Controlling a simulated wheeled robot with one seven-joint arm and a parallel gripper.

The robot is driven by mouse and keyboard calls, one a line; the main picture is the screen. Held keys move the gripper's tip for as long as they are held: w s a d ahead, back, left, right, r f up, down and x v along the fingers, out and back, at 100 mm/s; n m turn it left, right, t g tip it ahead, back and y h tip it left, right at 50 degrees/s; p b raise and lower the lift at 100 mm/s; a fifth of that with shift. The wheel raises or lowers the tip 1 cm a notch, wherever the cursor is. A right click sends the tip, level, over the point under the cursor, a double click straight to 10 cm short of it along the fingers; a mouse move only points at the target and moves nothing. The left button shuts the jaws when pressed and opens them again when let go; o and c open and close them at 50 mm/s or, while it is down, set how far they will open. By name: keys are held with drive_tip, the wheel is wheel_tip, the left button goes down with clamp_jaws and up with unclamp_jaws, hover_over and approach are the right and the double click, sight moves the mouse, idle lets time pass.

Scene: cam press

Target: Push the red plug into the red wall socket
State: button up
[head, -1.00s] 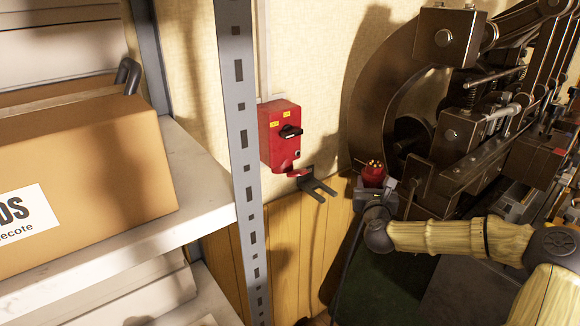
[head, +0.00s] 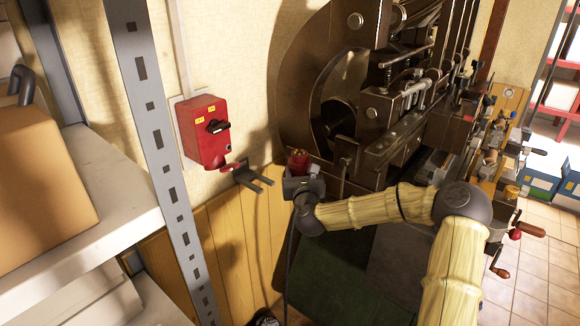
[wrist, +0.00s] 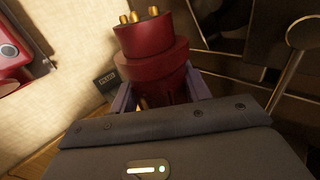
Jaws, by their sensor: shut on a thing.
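The red plug (head: 299,160) is upright with its brass pins up. My gripper (head: 303,182) is shut on its lower body, and a dark cable hangs below. In the wrist view the plug (wrist: 152,60) stands between the two fingers, with its pins at the top of the picture. The red wall socket (head: 205,133) is a box on the wall with a black rotary switch and yellow labels. Its lower end has a red flap. The plug is to the right of the socket and apart from it. The socket's edge also shows at the left of the wrist view (wrist: 22,50).
A dark forked bracket (head: 254,177) sticks out from the wall between socket and plug. A grey shelf upright (head: 158,150) stands left of the socket. A big dark press (head: 375,110) stands close behind and right of my gripper.

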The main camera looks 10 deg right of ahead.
drive_tip(key=a+f+n+g+p, duration=0.1)
drive_tip(key=a+f, duration=0.3)
drive_tip(key=a, duration=0.7)
drive_tip(key=w+a+f+p, duration=0.1)
drive_tip(key=a+f, duration=0.3)
drive_tip(key=a, duration=0.7)
drive_tip(key=shift+w+a+n+g+h+p, duration=0.2)
drive_tip(key=shift+a+n+g+h+p, duration=0.15)
drive_tip(key=shift+p, duration=0.55)
drive_tip(key=shift+d, duration=0.1)
drive_tip(key=shift+w+a+r+p, duration=0.15)
drive_tip(key=shift+r+p, duration=0.55)
drive_tip(key=shift+p, duration=0.45)
drive_tip(key=shift+w+a+r+p, duration=0.1)
drive_tip(key=shift+r+p, duration=0.6)
drive_tip(key=shift+p, duration=0.4)
drive_tip(key=shift+b, duration=2)
drive_tip(key=shift+w+a+r, duration=0.15)
drive_tip(key=shift+a+r, duration=0.05)
drive_tip(key=shift+r, duration=0.7)
